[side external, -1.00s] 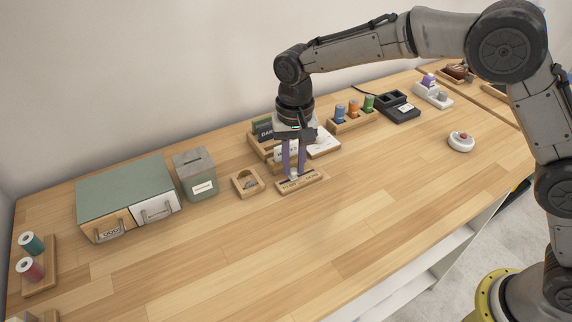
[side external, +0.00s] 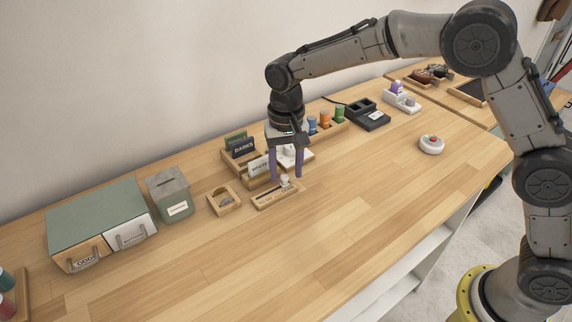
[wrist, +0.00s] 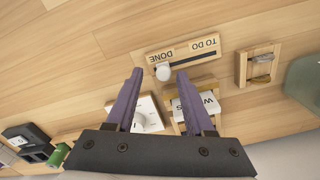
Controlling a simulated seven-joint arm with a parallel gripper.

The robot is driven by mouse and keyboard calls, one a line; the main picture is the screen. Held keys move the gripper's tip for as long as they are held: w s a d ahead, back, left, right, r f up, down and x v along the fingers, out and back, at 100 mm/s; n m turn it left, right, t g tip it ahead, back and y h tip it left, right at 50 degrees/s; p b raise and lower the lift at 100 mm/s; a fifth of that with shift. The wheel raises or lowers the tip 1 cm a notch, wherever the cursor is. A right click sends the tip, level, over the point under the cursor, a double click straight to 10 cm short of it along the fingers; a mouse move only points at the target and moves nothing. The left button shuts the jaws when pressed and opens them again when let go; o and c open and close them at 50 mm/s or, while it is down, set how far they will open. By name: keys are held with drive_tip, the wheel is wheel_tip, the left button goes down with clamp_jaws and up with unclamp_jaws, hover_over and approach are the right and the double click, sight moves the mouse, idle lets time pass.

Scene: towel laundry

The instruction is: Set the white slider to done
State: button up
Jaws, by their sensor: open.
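The white slider (wrist: 163,72) is a small round knob on a wooden board (wrist: 208,58) with a dark slot. In the wrist view the board is marked DONE at left and TO DO at right, upside down, and the knob sits at the DONE end of the visible slot. In the side external view the knob (side external: 285,181) is right of the board's middle. My gripper (side external: 287,178) is open, its purple fingers pointing down on either side of the knob. In the wrist view gaps show between the knob and both fingertips (wrist: 160,73).
Behind the board stand label cards in a wooden holder (side external: 231,170). A small wooden tray (side external: 224,201) and a green box (side external: 172,196) are to the left, beside a drawer unit (side external: 97,220). Spools stand behind right. The table front (side external: 300,250) is clear.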

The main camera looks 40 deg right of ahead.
sight(286, 175)
wheel_tip(286, 175, up, 14)
idle(0.6)
drive_tip(key=s+d+r+m+t, duration=0.1)
drive_tip(key=s+d+r+t, duration=0.2)
drive_tip(key=s+d+r, duration=1)
drive_tip(key=s+d+f+n+t, duration=0.2)
drive_tip(key=s+d+f+n, duration=0.2)
drive_tip(key=s+f, duration=1)
drive_tip(key=s+n, duration=0.1)
drive_tip(key=s, duration=0.1)
drive_tip(key=shift+s+f+n+t, duration=0.3)
drive_tip(key=shift+s+f, duration=0.1)
drive_tip(key=shift+d, duration=0.1)
idle(0.9)
